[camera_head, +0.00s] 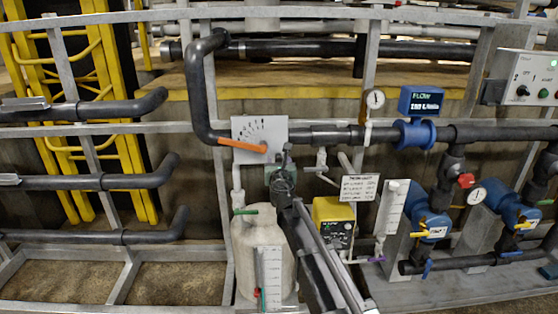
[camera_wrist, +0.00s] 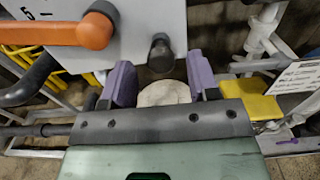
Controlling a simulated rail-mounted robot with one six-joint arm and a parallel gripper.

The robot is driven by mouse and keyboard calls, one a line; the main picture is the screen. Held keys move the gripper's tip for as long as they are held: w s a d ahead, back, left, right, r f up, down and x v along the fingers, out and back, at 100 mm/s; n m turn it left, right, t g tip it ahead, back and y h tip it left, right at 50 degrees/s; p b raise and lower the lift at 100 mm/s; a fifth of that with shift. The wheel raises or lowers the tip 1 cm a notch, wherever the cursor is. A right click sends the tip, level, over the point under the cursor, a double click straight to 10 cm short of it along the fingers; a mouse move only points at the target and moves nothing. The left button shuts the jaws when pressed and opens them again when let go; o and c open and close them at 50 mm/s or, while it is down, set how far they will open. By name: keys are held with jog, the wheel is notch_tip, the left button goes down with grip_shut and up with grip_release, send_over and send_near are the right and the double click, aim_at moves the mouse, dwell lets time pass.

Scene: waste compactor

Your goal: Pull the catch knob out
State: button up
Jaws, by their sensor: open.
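The catch knob (camera_wrist: 160,52) is a small dark grey knob at the lower edge of a pale plate in the wrist view. My gripper (camera_wrist: 161,80) is open, with its two purple fingers apart, one to the lower left of the knob and one to its lower right. The knob lines up with the gap between them, and nothing is held. An orange lever (camera_wrist: 82,33) on a dark hub sits left of the knob. In the head view my gripper (camera_head: 281,163) is at the lower right of the plate (camera_head: 246,127), and the knob cannot be made out clearly.
Below the plate stand a cream tank (camera_head: 262,245) and a yellow box (camera_head: 333,218). A white sign (camera_head: 360,188) hangs to the right. Grey pipes and rails surround the plate, with a gauge (camera_head: 375,98) and a blue flow meter (camera_head: 420,101) to the right.

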jog(key=w, duration=0.3)
jog(key=shift+w+a, duration=0.1)
jog(key=shift+w, duration=0.05)
grip_shut()
jog(key=shift+s, duration=0.95)
grip_release()
send_near(279, 160)
jog(key=shift+s, duration=0.8)
